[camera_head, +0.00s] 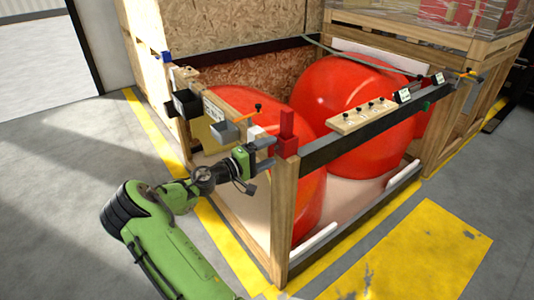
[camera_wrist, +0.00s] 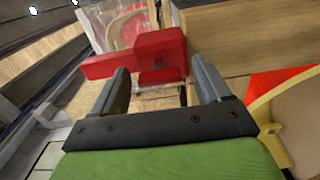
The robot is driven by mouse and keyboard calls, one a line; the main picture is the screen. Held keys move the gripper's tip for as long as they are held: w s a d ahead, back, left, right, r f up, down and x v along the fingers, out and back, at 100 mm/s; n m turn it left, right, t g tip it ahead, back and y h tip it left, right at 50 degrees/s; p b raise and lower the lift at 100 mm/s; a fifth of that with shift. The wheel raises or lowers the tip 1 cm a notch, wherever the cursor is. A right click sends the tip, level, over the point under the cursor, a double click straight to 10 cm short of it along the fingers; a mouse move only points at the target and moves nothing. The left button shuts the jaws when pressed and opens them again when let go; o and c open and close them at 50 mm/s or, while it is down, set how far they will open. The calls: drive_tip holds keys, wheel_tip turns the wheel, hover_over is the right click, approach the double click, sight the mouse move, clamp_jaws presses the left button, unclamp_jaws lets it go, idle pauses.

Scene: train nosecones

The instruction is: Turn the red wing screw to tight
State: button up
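The red wing screw (camera_head: 287,125) sits at the near corner post of the wooden crate, with a tall upright part above a blocky red base. In the wrist view the red wing screw (camera_wrist: 158,48) lies just ahead of the fingers, one wing reaching left past the left fingertip. My gripper (camera_head: 265,153) is at the left of the screw, close to its base. In the wrist view my gripper (camera_wrist: 160,68) is open, its fingertips at either side of the red body. I cannot tell whether they touch it.
Large red nosecones (camera_head: 340,95) fill the crate behind a dark front rail (camera_head: 365,138). A wooden strip with several knobs (camera_head: 363,115) lies on that rail. A grey bin (camera_head: 225,132) and a black bin (camera_head: 187,104) hang on the left side. The floor at left is clear.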

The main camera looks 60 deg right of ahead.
drive_tip(key=p+v, duration=0.3)
drive_tip(key=v, duration=1.2)
drive_tip(key=shift+w+a, duration=0.2)
drive_tip(key=shift+a, duration=0.2)
